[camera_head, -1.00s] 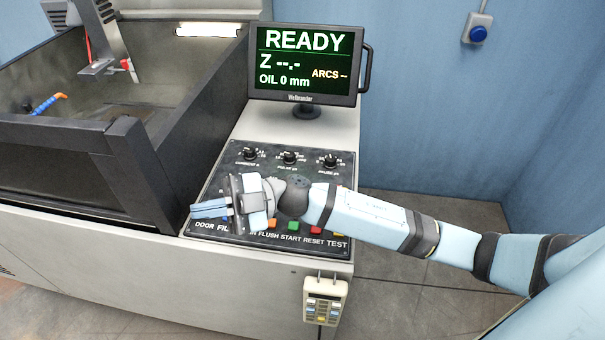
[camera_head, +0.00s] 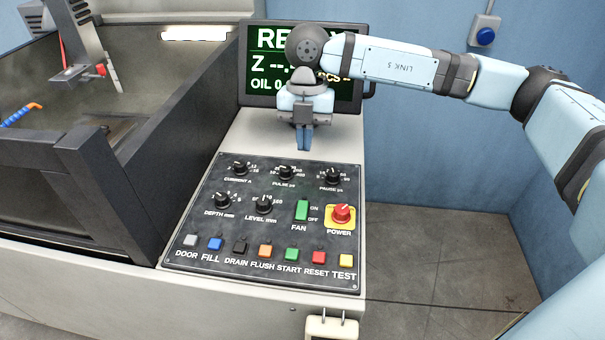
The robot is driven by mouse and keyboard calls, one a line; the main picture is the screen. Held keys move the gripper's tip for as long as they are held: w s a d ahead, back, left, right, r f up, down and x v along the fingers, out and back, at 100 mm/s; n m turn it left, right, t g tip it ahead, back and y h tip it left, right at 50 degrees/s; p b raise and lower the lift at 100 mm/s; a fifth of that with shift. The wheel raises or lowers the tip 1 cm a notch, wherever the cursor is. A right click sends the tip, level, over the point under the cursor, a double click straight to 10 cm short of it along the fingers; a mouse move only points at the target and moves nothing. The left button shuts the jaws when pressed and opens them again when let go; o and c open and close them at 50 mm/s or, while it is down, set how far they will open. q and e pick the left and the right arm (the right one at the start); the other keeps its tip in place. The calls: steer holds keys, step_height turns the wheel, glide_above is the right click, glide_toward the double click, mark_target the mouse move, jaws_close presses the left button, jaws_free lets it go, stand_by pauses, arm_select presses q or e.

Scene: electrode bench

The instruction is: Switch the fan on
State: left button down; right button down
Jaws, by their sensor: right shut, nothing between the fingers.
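The fan switch (camera_head: 301,211) is a green rocker on the dark control panel (camera_head: 203,253), with FAN printed below it and ON and OFF at its right. Which way it is tipped is too small to tell. My right gripper (camera_head: 303,148) is shut and empty, its blue fingers pointing down above the panel's back edge, beyond the fan switch and apart from it. My left gripper is not in view.
A red POWER knob (camera_head: 341,214) on a yellow plate sits right of the switch. Several black dials, such as the LEVEL dial (camera_head: 264,204), and a row of coloured buttons surround it. The monitor (camera_head: 258,62) stands behind, partly hidden by my right arm.

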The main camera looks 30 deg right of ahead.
glide_toward(303, 206)
steer(key=x, duration=0.5)
steer(key=shift+s+a+f, duration=0.2)
steer(key=shift+w+f, duration=0.1)
steer(key=shift+f, duration=0.6)
steer(key=shift+f, duration=0.1)
